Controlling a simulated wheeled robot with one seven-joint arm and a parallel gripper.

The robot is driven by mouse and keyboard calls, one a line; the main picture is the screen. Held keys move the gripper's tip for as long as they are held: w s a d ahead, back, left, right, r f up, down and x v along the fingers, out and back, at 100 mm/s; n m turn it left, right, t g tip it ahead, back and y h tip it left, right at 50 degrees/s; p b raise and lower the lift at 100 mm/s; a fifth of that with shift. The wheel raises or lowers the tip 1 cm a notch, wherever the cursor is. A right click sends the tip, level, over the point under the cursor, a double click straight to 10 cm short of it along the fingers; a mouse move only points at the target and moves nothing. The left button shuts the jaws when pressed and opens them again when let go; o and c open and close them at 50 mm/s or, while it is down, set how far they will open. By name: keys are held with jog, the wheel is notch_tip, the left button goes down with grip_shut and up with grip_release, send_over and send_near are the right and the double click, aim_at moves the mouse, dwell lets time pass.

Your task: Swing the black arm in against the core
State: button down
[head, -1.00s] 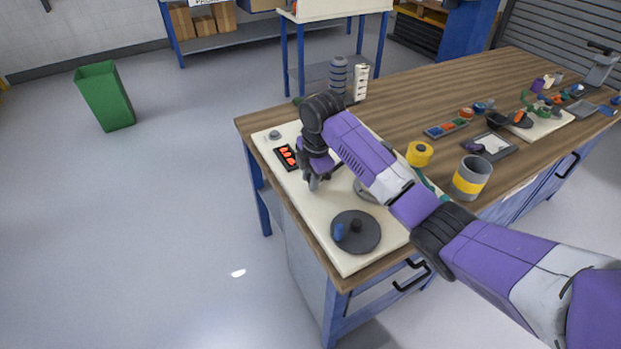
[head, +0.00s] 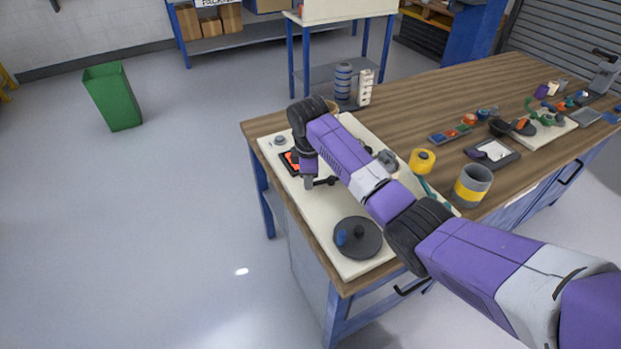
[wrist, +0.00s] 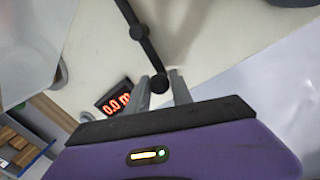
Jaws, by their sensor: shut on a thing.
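The black arm (wrist: 137,31) is a thin bar with round knobs; in the wrist view it runs from the top edge down to my gripper (wrist: 162,84). The fingers are shut on the round knob at its end. In the head view my gripper (head: 308,184) is low over the pale board (head: 305,208), with a short piece of the black arm (head: 326,181) showing to its right. A grey rounded part (head: 387,160) shows behind my arm; I cannot tell if it is the core. Contact between the black arm and a core is not visible.
A display with orange digits (wrist: 117,102) is beside the gripper. A dark disc (head: 358,239) with a blue peg and black knob is at the board's front. A yellow roll (head: 422,161) and grey-yellow cup (head: 472,185) stand right.

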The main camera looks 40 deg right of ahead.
jog(key=shift+w+d+m, duration=0.3)
jog(key=shift+w+m, duration=0.15)
jog(key=shift+m, duration=0.35)
jog(key=c, duration=1.1)
grip_release()
jog(key=shift+c, duration=0.2)
jog(key=shift+s+a+r, duration=0.15)
jog(key=shift+a+r, duration=0.05)
jog(key=shift+r, duration=1.1)
jog(key=shift+s+a+r, duration=0.15)
jog(key=shift+a+r, duration=0.05)
jog(key=shift+r, duration=1.05)
jog(key=shift+s+a+r, duration=0.15)
jog(key=shift+a+r, duration=0.05)
jog(key=shift+r, duration=1.1)
